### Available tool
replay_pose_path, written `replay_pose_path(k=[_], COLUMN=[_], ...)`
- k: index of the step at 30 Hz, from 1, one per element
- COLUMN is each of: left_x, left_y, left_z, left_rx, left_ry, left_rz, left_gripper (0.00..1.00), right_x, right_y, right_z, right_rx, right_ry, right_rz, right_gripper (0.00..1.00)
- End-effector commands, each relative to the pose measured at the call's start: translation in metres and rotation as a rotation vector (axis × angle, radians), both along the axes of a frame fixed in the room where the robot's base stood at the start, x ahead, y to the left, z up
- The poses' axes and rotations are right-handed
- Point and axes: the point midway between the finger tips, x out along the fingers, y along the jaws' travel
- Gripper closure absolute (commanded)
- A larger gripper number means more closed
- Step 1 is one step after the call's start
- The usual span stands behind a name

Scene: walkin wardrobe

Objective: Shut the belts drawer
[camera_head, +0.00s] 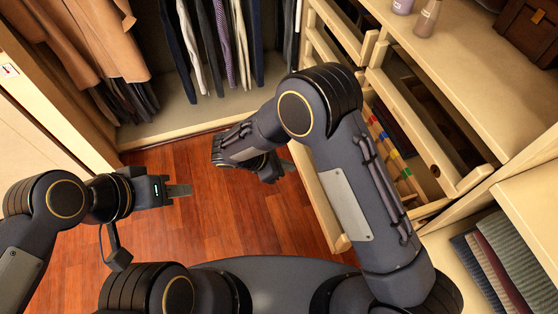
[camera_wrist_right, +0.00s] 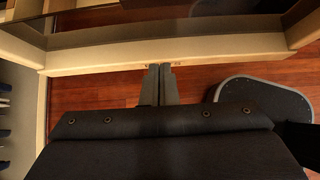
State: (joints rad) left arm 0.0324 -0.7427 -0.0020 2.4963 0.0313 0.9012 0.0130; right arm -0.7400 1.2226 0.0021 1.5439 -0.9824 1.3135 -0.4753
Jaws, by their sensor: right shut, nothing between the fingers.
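A light wood drawer stands pulled out on the right in the head view, its front panel (camera_head: 318,199) partly hidden behind my right arm. Small coloured items (camera_head: 385,135) show inside it; I cannot make out whether they are belts. My right gripper (camera_head: 287,166) is shut and empty, on the floor side of this panel. In the right wrist view its fingertips (camera_wrist_right: 160,68) point at the lower edge of a pale wood panel (camera_wrist_right: 200,52), close to it; contact cannot be told. My left gripper (camera_head: 178,190) is over the floor at left, apart from the drawer; its opening is unclear.
Other wood drawer fronts (camera_head: 425,135) lie above and beyond the drawer. A counter (camera_head: 470,60) with bottles (camera_head: 427,18) is at upper right. Folded clothes (camera_head: 500,265) lie at lower right. Hanging trousers (camera_head: 220,45) and coats (camera_head: 95,40) are at the back. The red wood floor (camera_head: 235,225) is clear.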

Motion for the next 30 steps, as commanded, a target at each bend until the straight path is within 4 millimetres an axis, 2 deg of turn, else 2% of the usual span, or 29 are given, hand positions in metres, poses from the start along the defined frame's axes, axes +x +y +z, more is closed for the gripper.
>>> replay_pose_path(k=[5,9,13,30], left_x=[0.0,0.0,0.0,0.0], left_y=[0.0,0.0,0.0,0.0], left_z=[0.004,0.01,0.012,0.012], left_rx=[0.0,0.0,0.0,0.0], left_ry=[0.0,0.0,0.0,0.0], left_rz=[0.0,0.0,0.0,0.0], left_gripper=[0.64,0.64,0.64,0.64], right_x=[0.008,0.016,0.021,0.023], right_y=[-0.027,-0.047,-0.058,-0.065], right_z=[-0.027,-0.025,-0.026,-0.027], right_rx=[-0.001,0.001,0.002,0.002], right_ry=[0.004,0.002,0.0,0.0], right_rz=[-0.003,-0.004,-0.004,-0.002], right_gripper=[1.0,1.0,1.0,1.0])
